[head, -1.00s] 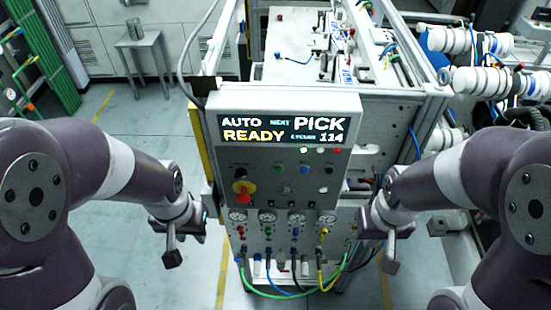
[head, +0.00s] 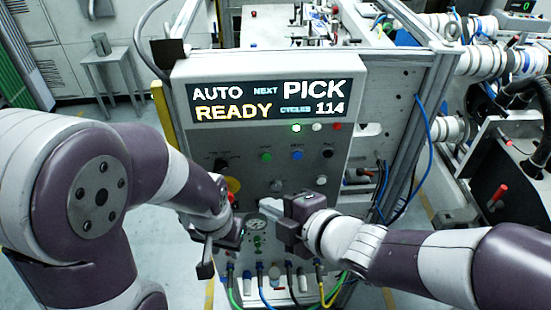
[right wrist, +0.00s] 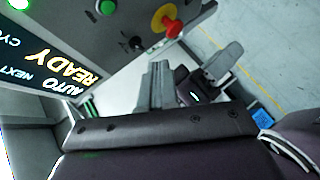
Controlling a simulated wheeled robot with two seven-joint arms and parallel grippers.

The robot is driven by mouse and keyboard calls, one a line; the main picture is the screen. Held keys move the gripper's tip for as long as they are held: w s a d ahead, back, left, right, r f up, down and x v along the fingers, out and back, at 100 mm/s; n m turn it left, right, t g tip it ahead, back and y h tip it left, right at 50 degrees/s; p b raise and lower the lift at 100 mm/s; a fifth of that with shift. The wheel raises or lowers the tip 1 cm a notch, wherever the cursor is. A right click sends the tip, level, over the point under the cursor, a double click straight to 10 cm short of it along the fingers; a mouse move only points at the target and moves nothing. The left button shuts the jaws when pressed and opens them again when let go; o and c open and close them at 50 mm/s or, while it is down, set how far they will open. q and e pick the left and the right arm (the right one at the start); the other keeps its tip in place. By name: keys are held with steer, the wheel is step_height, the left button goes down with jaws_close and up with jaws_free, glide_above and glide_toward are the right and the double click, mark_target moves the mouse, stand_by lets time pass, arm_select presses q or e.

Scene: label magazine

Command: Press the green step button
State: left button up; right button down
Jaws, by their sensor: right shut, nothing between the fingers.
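The green step button (head: 266,157) sits on the grey control panel (head: 345,150), below the display and left of a blue button. It also shows at the top of the right wrist view (right wrist: 106,7). My right gripper (head: 284,230) is in front of the panel's lower part, below the green button and apart from it. Its fingers are shut and empty in the right wrist view (right wrist: 158,86). My left gripper (head: 206,263) hangs at the panel's lower left; whether its fingers are open or shut is unclear.
The display (head: 265,98) reads AUTO, READY, NEXT PICK, CYCLES 114. A blue button (head: 297,155) and a black one (head: 328,152) share the green button's row. The red emergency knob (right wrist: 170,19) on its yellow base is partly hidden by my left arm in the head view. Gauges and hoses lie below.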

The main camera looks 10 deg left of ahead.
mark_target(266, 157)
steer(key=w+p, duration=0.1)
steer(key=w, duration=0.2)
steer(key=w+a, duration=0.1)
steer(key=w, duration=0.1)
steer(key=w+a+p, duration=0.1)
steer(key=w, duration=0.2)
steer(key=shift+w+a+f+p, duration=0.1)
steer(key=shift+w+a+p, duration=0.1)
steer(key=shift+w+p, duration=0.15)
steer(key=shift+w, duration=0.1)
stand_by(1.9)
steer(key=shift+w+a, duration=0.15)
steer(key=shift+w, duration=0.2)
